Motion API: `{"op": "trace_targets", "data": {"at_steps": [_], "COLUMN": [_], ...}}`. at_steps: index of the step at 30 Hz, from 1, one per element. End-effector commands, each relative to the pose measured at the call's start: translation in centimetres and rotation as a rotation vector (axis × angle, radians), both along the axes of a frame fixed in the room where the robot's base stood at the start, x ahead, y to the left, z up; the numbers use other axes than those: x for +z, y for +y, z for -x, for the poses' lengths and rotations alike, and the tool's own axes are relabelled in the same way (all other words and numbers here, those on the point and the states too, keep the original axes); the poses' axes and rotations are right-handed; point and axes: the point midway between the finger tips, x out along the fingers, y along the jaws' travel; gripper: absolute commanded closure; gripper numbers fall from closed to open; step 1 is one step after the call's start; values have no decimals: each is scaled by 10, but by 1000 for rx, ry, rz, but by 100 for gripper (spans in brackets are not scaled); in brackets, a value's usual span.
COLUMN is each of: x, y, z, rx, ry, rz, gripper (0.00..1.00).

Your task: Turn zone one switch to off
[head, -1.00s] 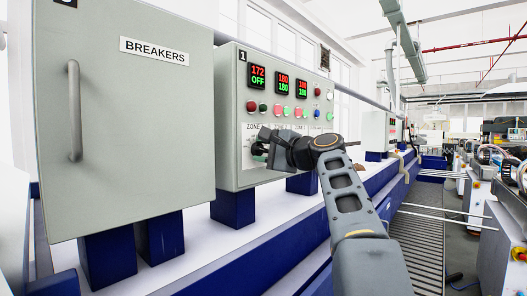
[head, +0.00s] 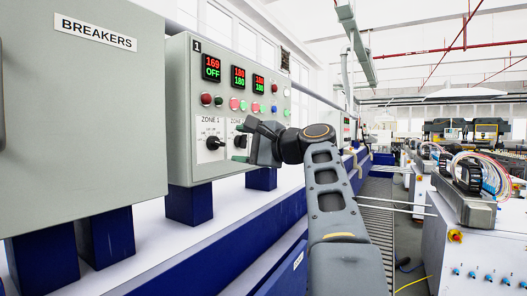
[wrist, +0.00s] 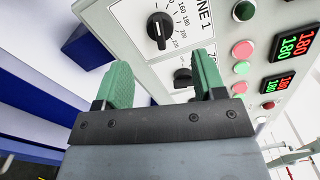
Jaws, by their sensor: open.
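The zone one switch (head: 215,143) is a black rotary knob on a white dial plate marked ZONE 1, on the grey control panel. A second knob (wrist: 183,77) shows lower between the fingers, partly hidden by one.
Two further displays (head: 238,77) read 180 over 180, with several coloured buttons below them. A grey BREAKERS cabinet (head: 85,120) stands on the left. Both boxes stand on blue supports over a white ledge (head: 150,235). Machines (head: 470,205) line the right side, across a walkway.

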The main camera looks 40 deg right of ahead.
Motion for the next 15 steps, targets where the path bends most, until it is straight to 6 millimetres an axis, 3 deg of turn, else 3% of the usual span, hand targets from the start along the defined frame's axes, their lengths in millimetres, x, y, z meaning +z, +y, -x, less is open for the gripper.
{"op": "trace_targets", "data": {"at_steps": [6,15], "x": [-1,0], "y": [-16,-25], "z": [35,56], "rx": [-4,0], "ry": [0,0], "rz": [2,1], "gripper": [36,36]}}
